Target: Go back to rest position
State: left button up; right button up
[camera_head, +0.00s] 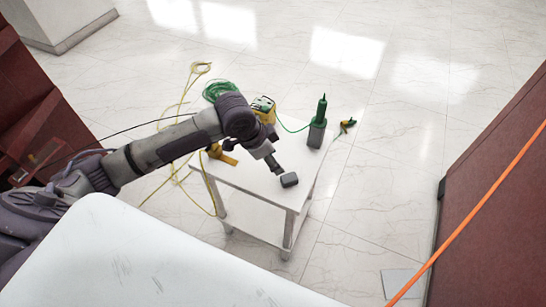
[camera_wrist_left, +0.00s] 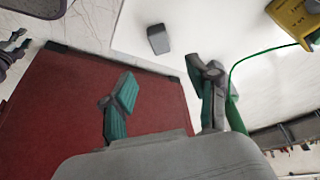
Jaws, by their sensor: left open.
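My left gripper (camera_head: 273,164) is over the front part of the white table in the head view, beside a small dark grey block. In the left wrist view my left gripper (camera_wrist_left: 163,85) has its two teal-padded fingers spread wide, with nothing between them. The grey block (camera_head: 289,180) lies near the table's front right corner. The block also shows in the left wrist view (camera_wrist_left: 158,39), beyond the fingertips and apart from them. My right gripper is in neither view.
The white table (camera_head: 252,188) carries a yellow meter (camera_head: 263,107), a green-topped device (camera_head: 317,125) and a yellow tool (camera_head: 222,154). A green cable coil (camera_head: 218,90) is at the back. A yellow cable (camera_head: 183,104) hangs left. A dark red panel (camera_head: 500,205) stands right; tiled floor lies between.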

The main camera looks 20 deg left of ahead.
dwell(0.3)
pick_arm(q)
jog(key=s+d+f+n, duration=0.1)
jog(key=s+d+f, duration=0.2)
jog(key=s+d, duration=0.45)
jog(key=s+a+n+y, duration=0.3)
jog(key=s+a+n, duration=0.55)
jog(key=s, duration=0.65)
notch_tip(320, 180, down, 26)
jog(key=m+g, duration=0.1)
jog(key=m, duration=0.1)
jog(key=s+a+f, duration=0.2)
jog(key=s+f, duration=0.6)
jog(key=s+a+f+g, duration=0.1)
jog(key=s+f, duration=0.7)
jog(key=s, duration=0.1)
jog(key=shift+s+a+f, duration=0.15)
jog(key=shift+s+a, duration=0.05)
jog(key=shift+a, duration=0.2)
